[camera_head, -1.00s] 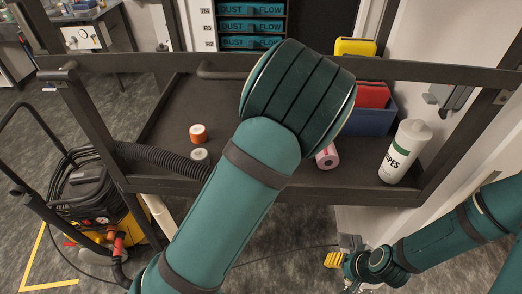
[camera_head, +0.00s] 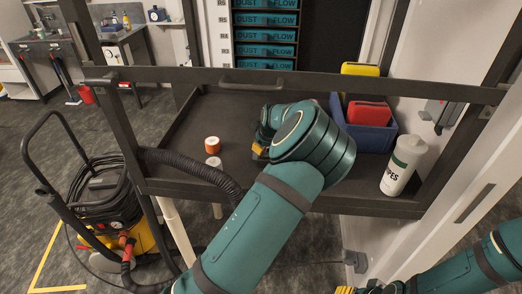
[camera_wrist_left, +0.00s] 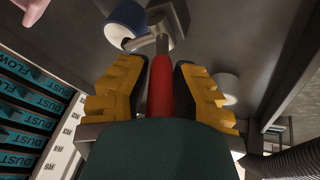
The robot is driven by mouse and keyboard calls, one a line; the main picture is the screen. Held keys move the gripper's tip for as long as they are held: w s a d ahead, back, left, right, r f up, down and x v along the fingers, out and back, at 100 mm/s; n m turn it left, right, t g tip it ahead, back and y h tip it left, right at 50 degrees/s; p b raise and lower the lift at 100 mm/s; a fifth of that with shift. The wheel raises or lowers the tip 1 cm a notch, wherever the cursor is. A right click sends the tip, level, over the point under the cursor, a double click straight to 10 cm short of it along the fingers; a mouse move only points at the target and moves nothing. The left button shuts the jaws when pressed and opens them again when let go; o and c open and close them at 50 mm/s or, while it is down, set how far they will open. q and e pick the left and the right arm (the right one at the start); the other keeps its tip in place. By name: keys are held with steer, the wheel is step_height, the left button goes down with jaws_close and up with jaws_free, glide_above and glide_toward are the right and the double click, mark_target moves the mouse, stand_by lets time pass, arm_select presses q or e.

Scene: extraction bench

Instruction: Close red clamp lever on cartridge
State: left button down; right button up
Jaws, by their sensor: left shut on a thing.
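A red lever (camera_wrist_left: 160,92) stands between the two yellow fingers of my left gripper (camera_wrist_left: 160,85) in the left wrist view. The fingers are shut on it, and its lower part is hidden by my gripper. A grey metal bracket (camera_wrist_left: 167,22) sits at its far end. I cannot make out a cartridge for certain. In the head view my left gripper (camera_head: 259,151) is over the dark cart tray, largely hidden behind my own wrist; the lever does not show there. My right gripper (camera_head: 346,290) is at the bottom edge, mostly cut off.
An orange roll (camera_head: 212,143) and a white roll (camera_head: 214,162) stand on the cart tray (camera_head: 240,110). A wipes bottle (camera_head: 402,166) and a blue bin (camera_head: 371,136) are at right. A blue-and-white round thing (camera_wrist_left: 126,20) is beside the bracket. A vacuum (camera_head: 100,205) stands at left.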

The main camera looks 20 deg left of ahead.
arm_select(q)
steer(key=shift+w+a+g, duration=0.25)
steer(key=shift+w+g, duration=0.3)
steer(key=shift+g, duration=0.35)
steer(key=shift+h, duration=0.4)
steer(key=c, duration=0.7)
jaws_free()
steer(key=shift+c, duration=0.2)
steer(key=shift+w, duration=0.1)
steer(key=shift+d+r, duration=0.1)
steer(key=shift+r, duration=0.3)
steer(key=s+d, duration=0.6)
steer(key=d, duration=0.4)
steer(key=shift+s+d+r, duration=0.15)
steer(key=shift+d, duration=0.1)
